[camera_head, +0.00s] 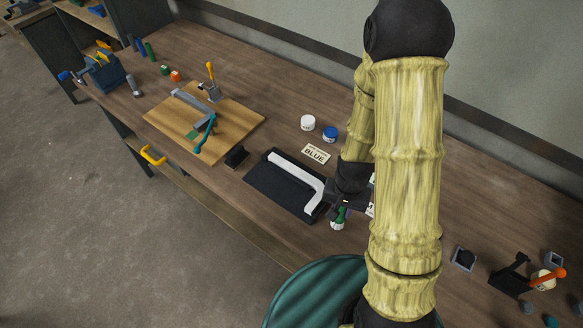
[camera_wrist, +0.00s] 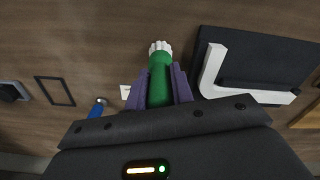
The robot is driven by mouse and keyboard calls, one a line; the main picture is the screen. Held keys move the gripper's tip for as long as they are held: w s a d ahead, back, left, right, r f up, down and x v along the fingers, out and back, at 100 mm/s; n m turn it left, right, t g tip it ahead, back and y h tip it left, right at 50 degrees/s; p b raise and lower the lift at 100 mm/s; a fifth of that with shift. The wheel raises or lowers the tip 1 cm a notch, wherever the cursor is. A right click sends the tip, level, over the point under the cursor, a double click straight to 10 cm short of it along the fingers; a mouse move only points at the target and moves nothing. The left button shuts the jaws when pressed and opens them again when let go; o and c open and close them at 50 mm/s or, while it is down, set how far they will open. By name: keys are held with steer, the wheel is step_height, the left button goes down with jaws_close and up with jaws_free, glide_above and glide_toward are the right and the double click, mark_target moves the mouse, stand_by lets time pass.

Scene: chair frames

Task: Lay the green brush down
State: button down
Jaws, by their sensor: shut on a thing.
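My gripper (camera_wrist: 159,92) is shut on the green brush (camera_wrist: 160,75). In the wrist view the green handle lies between the purple finger pads, with the pale bristle end pointing away from the palm. In the head view the brush (camera_head: 338,218) shows small beneath my gripper (camera_head: 345,205), pale end down, beside the right end of the black mat. My arm hides part of the gripper there. Whether the brush touches the bench cannot be told.
A white angled frame piece (camera_head: 313,196) lies on the black mat (camera_head: 262,186). A "BLUE" card (camera_head: 315,154), a white jar (camera_head: 307,123) and a blue-lidded jar (camera_head: 330,133) stand behind it. A wooden board (camera_head: 240,122) is at left. A green round seat (camera_head: 310,290) is in front.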

steer(key=shift+f, duration=0.35)
steer(key=c, duration=1.1)
jaws_free()
steer(key=shift+s+r, duration=0.1)
steer(key=shift+r, duration=0.3)
step_height(320, 180, up, 17)
steer(key=shift+f, duration=0.2)
